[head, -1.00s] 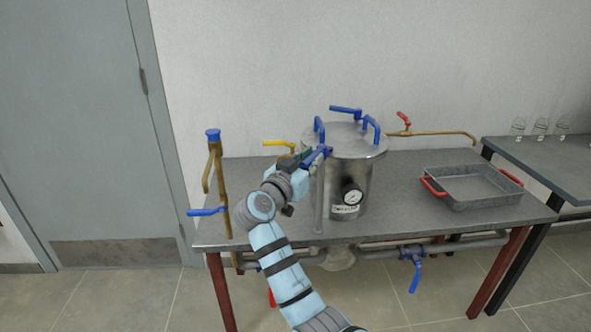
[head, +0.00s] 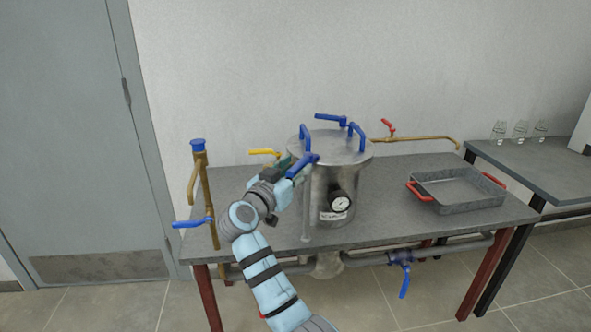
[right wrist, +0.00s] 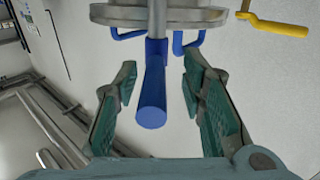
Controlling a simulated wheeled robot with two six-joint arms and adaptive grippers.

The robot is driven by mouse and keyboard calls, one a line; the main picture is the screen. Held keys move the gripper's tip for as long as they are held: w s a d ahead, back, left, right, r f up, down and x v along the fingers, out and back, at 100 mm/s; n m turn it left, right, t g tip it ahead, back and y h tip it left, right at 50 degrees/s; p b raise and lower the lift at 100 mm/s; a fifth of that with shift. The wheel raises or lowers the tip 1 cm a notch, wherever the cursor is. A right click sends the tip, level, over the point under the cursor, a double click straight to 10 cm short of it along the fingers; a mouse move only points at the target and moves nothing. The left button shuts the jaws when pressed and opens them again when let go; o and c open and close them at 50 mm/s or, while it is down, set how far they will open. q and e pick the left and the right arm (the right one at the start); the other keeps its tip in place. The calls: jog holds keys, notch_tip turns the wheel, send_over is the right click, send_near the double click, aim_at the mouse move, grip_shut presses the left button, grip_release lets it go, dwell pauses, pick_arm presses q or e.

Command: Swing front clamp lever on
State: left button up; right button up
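The front clamp lever (head: 302,165) is a blue handle at the lid rim of the steel vessel (head: 330,182), pointing toward the front left. My right gripper (head: 280,172) is at the lever's free end. In the right wrist view, the blue handle (right wrist: 152,98) lies between the two green-padded fingers of my gripper (right wrist: 162,95). The fingers are apart, with a visible gap on each side of the handle. The vessel's lid rim shows at the top of that view. My left gripper is in neither view.
Other blue handles (head: 332,119) stand on the lid. A yellow-handled valve (head: 264,153) is behind my gripper. A brass pipe (head: 208,200) with blue handles stands left. A metal tray (head: 455,190) with red handles sits right. The table (head: 390,218) is clear between vessel and tray.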

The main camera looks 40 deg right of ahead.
jog(key=v, duration=0.7)
jog(key=shift+a, duration=0.25)
jog(key=shift+s, duration=0.1)
